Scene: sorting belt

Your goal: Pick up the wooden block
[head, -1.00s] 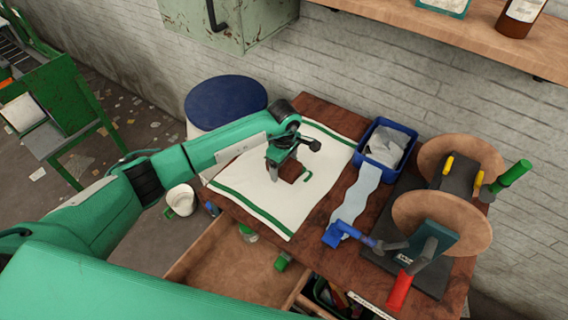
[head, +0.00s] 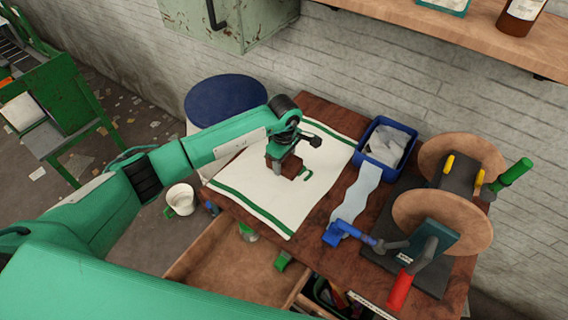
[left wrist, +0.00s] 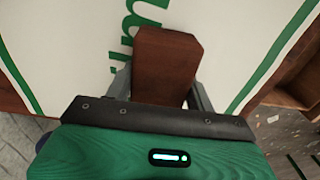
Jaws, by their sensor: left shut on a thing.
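The wooden block (head: 291,168) is dark reddish brown and is at the white cloth with green stripes (head: 262,194) on the table. My left gripper (head: 285,172) is shut on the block, reaching down from above. In the left wrist view the block (left wrist: 165,65) stands between the two grey fingers (left wrist: 158,92), one on each side. The finger tips are partly hidden behind the block and the gripper body. I cannot tell whether the block touches the cloth or is just clear of it. My right gripper is not in view.
A blue bin (head: 388,142) with pale cloth stands at the back of the table. A machine with round brown discs (head: 440,222) and a red handle fills the right side. An open wooden drawer (head: 215,249) sticks out in front. A blue-topped drum (head: 226,102) stands behind my left arm.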

